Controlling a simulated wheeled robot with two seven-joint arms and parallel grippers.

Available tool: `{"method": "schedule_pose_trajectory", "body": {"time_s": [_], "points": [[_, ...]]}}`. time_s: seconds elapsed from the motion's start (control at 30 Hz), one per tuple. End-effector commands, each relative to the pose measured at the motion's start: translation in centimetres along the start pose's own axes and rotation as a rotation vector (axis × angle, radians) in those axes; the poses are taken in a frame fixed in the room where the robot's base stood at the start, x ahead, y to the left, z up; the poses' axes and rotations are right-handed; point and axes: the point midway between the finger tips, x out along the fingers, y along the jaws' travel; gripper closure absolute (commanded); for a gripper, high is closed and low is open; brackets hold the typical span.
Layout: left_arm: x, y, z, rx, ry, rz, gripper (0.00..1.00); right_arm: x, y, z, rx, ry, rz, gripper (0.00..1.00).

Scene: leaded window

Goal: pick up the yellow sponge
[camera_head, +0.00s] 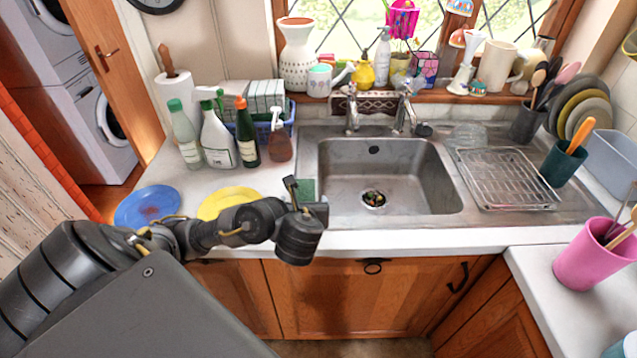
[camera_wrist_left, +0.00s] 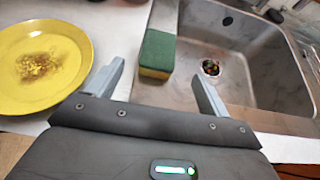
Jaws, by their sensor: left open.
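The sponge (camera_head: 306,187) lies at the left rim of the sink, partly hidden by my left gripper in the head view. In the left wrist view the sponge (camera_wrist_left: 157,53) shows a green top and a yellow lower layer. My left gripper (camera_head: 307,200) is just in front of the sponge. In the left wrist view its two fingers (camera_wrist_left: 156,78) stand apart, with the sponge ahead between them and nothing visibly held. My right gripper is out of view.
A stained yellow plate (camera_head: 226,200) and a blue plate (camera_head: 147,206) lie left on the counter. Several bottles (camera_head: 217,137) stand behind. The sink (camera_head: 410,180) opens to the right, with scraps around its drain. A wire rack (camera_head: 507,178) sits beyond.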

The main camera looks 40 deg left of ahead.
Motion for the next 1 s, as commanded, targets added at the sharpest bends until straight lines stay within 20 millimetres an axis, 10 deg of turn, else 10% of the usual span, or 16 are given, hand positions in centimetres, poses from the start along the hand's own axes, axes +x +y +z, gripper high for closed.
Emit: {"method": "schedule_pose_trajectory", "body": {"time_s": [0.37, 1.0], "points": [[3.7, -0.9, -0.1, 0.010, -0.002, -0.010, 0.20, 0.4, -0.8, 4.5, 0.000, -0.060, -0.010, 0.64], [9.7, -0.4, 0.0, 0.007, -0.003, -0.008, 0.20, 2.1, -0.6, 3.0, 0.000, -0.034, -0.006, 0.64]]}}
